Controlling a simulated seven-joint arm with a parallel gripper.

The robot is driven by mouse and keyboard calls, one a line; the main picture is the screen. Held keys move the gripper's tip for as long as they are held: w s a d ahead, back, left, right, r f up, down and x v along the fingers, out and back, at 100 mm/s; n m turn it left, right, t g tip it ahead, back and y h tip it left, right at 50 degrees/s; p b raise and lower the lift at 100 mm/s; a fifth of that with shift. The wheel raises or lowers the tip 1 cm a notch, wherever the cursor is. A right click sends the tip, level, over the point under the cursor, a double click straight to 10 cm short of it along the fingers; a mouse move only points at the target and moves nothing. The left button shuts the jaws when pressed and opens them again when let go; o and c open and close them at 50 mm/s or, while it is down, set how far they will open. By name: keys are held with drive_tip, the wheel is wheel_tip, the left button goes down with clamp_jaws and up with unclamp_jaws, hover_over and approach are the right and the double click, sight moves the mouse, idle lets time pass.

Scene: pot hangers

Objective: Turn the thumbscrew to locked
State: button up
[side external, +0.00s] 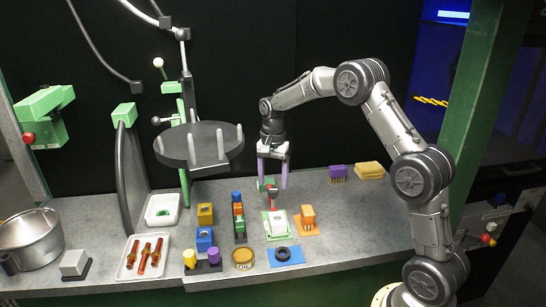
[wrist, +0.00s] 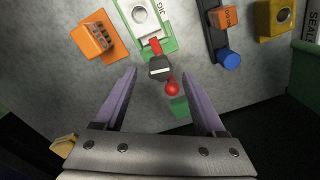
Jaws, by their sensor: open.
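My gripper (side external: 271,185) is open and points down above the counter, behind a green jig (side external: 267,223). In the wrist view its two purple fingers (wrist: 160,74) are apart with nothing held. Between them in the picture is a red-ended handle (wrist: 172,88) with a dark block (wrist: 159,68), at the end of the jig (wrist: 165,45); I cannot tell whether they touch the fingers. A white block (wrist: 146,14) sits on the jig. No part is clearly recognisable as the thumbscrew; a red knob (side external: 29,138) on a green clamp (side external: 43,105) stands at far left.
An orange block (side external: 307,216) is right of the jig, and a dark rail with coloured blocks (side external: 239,222) is left. A round dark rack with pegs (side external: 200,146) stands further left. A purple brush (side external: 337,172) and yellow sponge (side external: 369,169) lie behind right.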

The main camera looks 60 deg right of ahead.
wheel_tip(320, 180, up, 11)
drive_tip(key=shift+r, duration=0.15)
idle(0.4)
wheel_tip(320, 180, up, 9)
drive_tip(key=n+t, duration=0.1)
drive_tip(key=t, duration=0.1)
hover_over(272, 190)
drive_tip(key=s+a, duration=0.3)
drive_tip(key=a, duration=0.2)
drive_tip(key=s+a+r+n+t, duration=0.1)
drive_tip(key=s+a+r+n, duration=0.25)
drive_tip(key=s+a, duration=0.4)
drive_tip(key=s+a+f+n+t, duration=0.1)
drive_tip(key=s+n, duration=0.1)
drive_tip(key=s, duration=0.5)
drive_tip(key=s+a+f+n+t, duration=0.1)
drive_tip(key=s+f+n, duration=0.1)
drive_tip(key=s, duration=0.5)
drive_tip(key=s+a+f+n, duration=0.1)
drive_tip(key=s+f+n, duration=0.4)
drive_tip(key=f+n, duration=0.1)
drive_tip(key=shift+s+f+t, duration=0.25)
drive_tip(key=shift+f+t, duration=0.05)
drive_tip(key=shift+f, duration=0.4)
